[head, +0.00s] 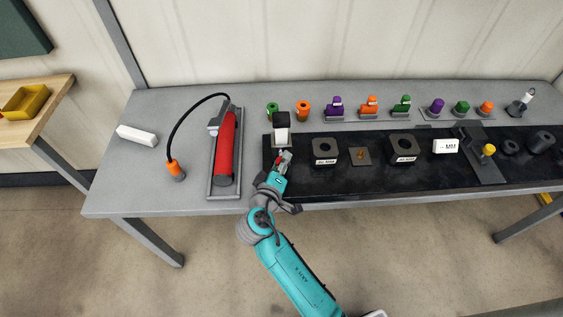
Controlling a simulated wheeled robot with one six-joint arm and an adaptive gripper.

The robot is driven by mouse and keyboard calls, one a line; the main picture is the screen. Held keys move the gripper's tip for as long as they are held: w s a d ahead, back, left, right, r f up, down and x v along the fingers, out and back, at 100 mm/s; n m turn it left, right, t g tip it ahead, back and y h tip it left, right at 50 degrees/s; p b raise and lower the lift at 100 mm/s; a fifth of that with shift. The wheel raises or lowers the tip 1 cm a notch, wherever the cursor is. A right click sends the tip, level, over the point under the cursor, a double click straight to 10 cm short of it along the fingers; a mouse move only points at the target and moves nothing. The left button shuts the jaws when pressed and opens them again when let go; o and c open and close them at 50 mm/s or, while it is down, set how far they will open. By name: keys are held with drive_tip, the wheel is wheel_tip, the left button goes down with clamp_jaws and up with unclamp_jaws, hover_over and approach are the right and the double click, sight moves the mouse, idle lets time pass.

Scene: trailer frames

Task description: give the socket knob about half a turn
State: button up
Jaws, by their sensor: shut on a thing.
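My gripper (284,156) is directly in front of this block, at the mat's near left edge. It is shut on a small part there, which I take to be the socket knob. The fingers hide most of that part, so its shape and turn angle cannot be told. A small red spot shows beside the fingertips.
A red cylinder in a grey tray (210,190) lies close to the left of my gripper. A dark block marked with a label (325,148) stands close to the right. Several coloured parts line the back. The table's front left is clear.

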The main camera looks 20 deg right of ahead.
drive_tip(key=o, duration=1.1)
drive_tip(key=shift+o, duration=0.2)
drive_tip(key=v, duration=1.2)
drive_tip(key=s+d+f+n+y, duration=0.1)
drive_tip(key=s+d+f+y, duration=0.25)
drive_tip(key=s+f, duration=0.35)
drive_tip(key=s+d+f+n+y, duration=0.2)
drive_tip(key=s+f+y, duration=0.3)
drive_tip(key=s, duration=0.4)
drive_tip(key=s+d+r+m+t, duration=0.1)
drive_tip(key=s+r+m, duration=0.2)
drive_tip(key=s+r, duration=0.3)
drive_tip(key=s+r+m+t, duration=0.1)
drive_tip(key=s+r+m, duration=0.3)
drive_tip(key=s+r, duration=0.3)
drive_tip(key=s+y, duration=0.1)
drive_tip(key=s, duration=0.4)
drive_tip(key=shift+d+r, duration=0.2)
drive_tip(key=shift+d, duration=0.2)
